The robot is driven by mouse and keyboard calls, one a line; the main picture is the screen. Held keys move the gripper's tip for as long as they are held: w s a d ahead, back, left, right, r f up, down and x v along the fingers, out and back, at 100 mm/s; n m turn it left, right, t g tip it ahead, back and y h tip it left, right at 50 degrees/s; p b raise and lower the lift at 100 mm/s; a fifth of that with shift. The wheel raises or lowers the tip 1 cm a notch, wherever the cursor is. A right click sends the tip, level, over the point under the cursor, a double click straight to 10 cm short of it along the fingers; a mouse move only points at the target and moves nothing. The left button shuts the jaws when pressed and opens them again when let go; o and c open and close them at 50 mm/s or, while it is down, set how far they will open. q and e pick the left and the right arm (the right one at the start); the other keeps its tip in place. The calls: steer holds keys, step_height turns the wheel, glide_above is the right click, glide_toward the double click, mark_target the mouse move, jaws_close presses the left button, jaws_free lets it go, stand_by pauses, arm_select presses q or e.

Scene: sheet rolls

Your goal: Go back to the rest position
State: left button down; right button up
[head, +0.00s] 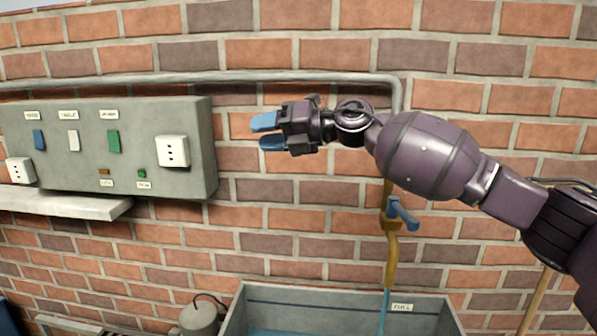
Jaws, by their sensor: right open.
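My right gripper (268,132) is at the centre of the head view, in front of the brick wall. Its two blue fingertips point left and stand apart, with nothing between them. My right arm (428,155) reaches in from the right edge, raised above the basin. The gripper is to the right of the grey control panel, and a gap shows between them in the picture. My left gripper is not in the head view.
The grey panel (197,115) carries switches and sockets. A ledge (70,205) lies under it. A brass tap (391,222) with a blue handle runs water into a grey basin (270,300). A pipe (250,77) crosses the brick wall. A grey canister (199,318) stands left of the basin.

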steer(key=s+d+f+m+t+h, duration=0.3)
steer(key=d+f+m+t, duration=0.3)
steer(key=f+m, duration=0.45)
steer(key=s+d+f+m+t+h, duration=0.2)
steer(key=d+f+m+t+h, duration=0.2)
steer(key=d+f+m, duration=0.55)
steer(key=s+d+f+m+t+h, duration=0.3)
steer(key=d+f+m+t, duration=0.2)
steer(key=f+m, duration=0.6)
steer(key=s+d+f+m+g+h, duration=0.3)
steer(key=s+d+f, duration=0.3)
steer(key=s+f, duration=0.6)
steer(key=s+d+f+m+g+h, duration=0.3)
steer(key=s+d+f+m, duration=0.3)
steer(key=s+f, duration=0.6)
steer(key=s+d, duration=0.1)
steer(key=s, duration=0.2)
steer(key=shift+s, duration=0.15)
